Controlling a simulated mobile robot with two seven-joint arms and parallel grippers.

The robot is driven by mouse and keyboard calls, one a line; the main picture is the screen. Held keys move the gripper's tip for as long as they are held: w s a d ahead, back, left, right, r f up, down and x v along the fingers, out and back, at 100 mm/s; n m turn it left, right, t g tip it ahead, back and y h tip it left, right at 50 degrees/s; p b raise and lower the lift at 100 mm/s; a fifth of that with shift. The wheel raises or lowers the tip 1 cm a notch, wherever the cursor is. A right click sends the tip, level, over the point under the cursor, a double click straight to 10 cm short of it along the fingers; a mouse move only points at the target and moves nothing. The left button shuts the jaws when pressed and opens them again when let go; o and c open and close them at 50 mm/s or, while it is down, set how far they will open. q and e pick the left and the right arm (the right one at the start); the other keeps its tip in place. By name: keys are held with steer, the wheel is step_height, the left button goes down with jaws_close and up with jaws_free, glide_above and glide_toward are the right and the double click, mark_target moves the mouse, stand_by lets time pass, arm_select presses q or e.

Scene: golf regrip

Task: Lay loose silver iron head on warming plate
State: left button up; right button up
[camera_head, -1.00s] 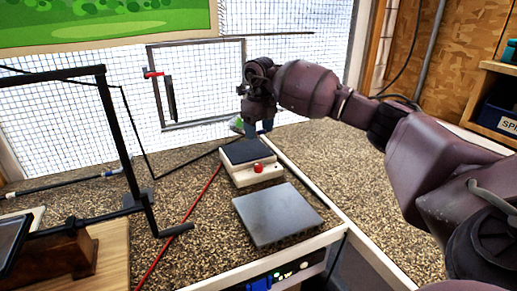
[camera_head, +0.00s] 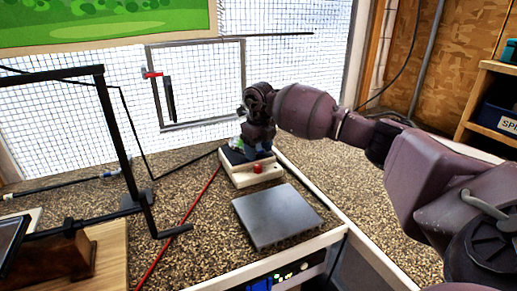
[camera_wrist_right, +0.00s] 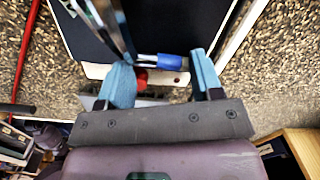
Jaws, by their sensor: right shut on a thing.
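The warming plate (camera_head: 251,174) is a white base with a dark top and a red knob, at the back of the bench; its dark top also fills the upper middle of the right wrist view (camera_wrist_right: 175,25). My right gripper (camera_head: 252,152) is over the dark top. In the wrist view its blue-grey fingers (camera_wrist_right: 163,72) are shut on the silver iron head (camera_wrist_right: 113,28), whose blue sleeve (camera_wrist_right: 160,62) lies between them. Whether the head touches the plate I cannot tell. In the head view the gripper mostly hides the head. My left gripper is not in view.
A flat grey slab (camera_head: 276,216) lies in front of the warming plate. Wire mesh (camera_head: 75,125) closes the back. Speckled bench surface (camera_head: 205,215) is free left of the slab.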

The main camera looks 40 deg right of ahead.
steer(key=o, duration=1.1)
steer(key=shift+c, duration=0.2)
steer(key=shift+r, duration=0.6)
step_height(320, 180, up, 11)
steer(key=shift+s+a+p, duration=0.15)
steer(key=shift+s+p, duration=0.05)
steer(key=shift+p, duration=0.2)
